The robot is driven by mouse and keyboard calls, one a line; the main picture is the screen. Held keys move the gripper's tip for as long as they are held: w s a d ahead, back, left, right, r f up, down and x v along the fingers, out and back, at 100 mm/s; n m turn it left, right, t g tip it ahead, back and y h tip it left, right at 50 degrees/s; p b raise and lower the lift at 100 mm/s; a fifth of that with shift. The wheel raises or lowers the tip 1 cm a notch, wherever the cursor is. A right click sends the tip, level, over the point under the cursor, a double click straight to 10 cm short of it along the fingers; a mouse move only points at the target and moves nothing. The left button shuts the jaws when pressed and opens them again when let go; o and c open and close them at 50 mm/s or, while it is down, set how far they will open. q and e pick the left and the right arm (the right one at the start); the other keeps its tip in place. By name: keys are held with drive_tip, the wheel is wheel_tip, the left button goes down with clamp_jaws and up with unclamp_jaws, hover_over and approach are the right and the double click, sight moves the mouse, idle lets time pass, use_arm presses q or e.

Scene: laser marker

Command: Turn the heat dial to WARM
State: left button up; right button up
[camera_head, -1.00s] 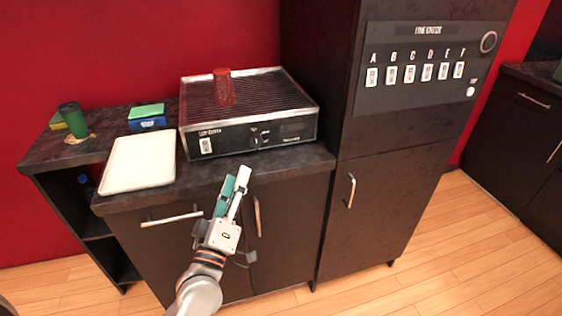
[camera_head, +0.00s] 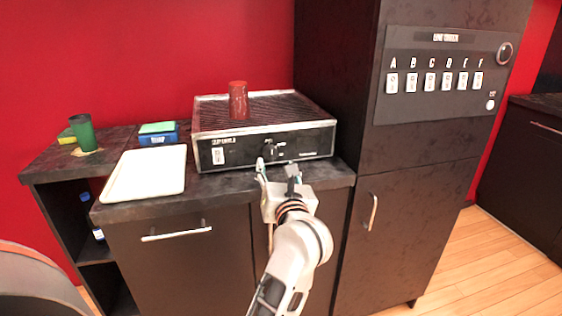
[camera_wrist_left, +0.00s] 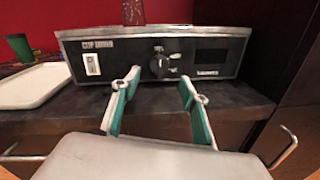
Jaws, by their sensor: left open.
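The heat dial (camera_head: 269,150) is a small black knob on the dark front panel of the cup warmer (camera_head: 213,135), with small white markings around it. In the left wrist view the dial (camera_wrist_left: 159,65) sits ahead, between the two fingers in the picture. The markings are too small to read. My left gripper (camera_head: 277,167) is open and empty, just in front of and slightly below the dial, apart from it as far as I can tell. In the wrist view its green-padded fingers (camera_wrist_left: 157,90) are spread wide. My right gripper is not in view.
A red cup (camera_head: 238,101) stands on the warmer's ribbed top. A white tray (camera_head: 146,174), a green cup (camera_head: 84,133) and a blue-green box (camera_head: 158,134) are to the left. A tall cabinet with switches A to F (camera_head: 440,85) stands close on the right.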

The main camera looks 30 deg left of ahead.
sight(271, 156)
use_arm(q)
drive_tip(key=x, duration=0.6)
drive_tip(key=shift+w+a, duration=0.15)
drive_tip(key=shift+a, duration=0.05)
drive_tip(key=c, duration=1.1)
